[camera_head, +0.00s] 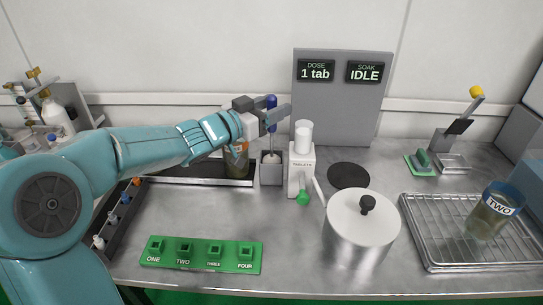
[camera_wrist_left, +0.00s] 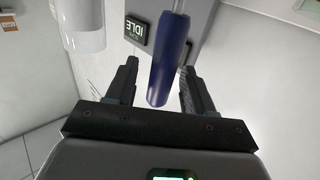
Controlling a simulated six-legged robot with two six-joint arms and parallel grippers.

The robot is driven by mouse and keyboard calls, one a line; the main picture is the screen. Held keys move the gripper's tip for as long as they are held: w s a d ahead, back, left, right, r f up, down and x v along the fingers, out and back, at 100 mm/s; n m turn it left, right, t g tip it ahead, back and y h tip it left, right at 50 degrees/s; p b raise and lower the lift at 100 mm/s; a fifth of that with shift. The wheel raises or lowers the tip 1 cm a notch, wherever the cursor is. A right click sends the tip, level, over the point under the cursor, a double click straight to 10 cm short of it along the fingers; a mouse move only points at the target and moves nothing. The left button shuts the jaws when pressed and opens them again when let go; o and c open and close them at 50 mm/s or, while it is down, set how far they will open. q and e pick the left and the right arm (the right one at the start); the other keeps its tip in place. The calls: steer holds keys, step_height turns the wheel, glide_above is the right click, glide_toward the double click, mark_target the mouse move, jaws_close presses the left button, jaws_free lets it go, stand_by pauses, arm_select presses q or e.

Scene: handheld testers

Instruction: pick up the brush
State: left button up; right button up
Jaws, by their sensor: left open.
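The brush's blue handle (camera_head: 271,101) stands upright above a small grey holder (camera_head: 271,172) near the middle of the counter. My left gripper (camera_head: 277,114) is open at the height of the blue handle. In the left wrist view the blue handle (camera_wrist_left: 170,62) lies between the two spread black fingers of my left gripper (camera_wrist_left: 159,68), with a gap on each side. My right gripper is not in view.
A white tablet dispenser (camera_head: 301,168) stands just right of the holder. A lidded steel pot (camera_head: 360,243) is in front of it. A green numbered rack (camera_head: 200,254) lies at the front. A wire-rack tray (camera_head: 420,235) with a jar marked TWO (camera_head: 492,212) is at the right.

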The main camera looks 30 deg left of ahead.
arm_select(q)
jaws_close()
step_height(320, 180, up, 20)
steer(key=p, duration=1.1)
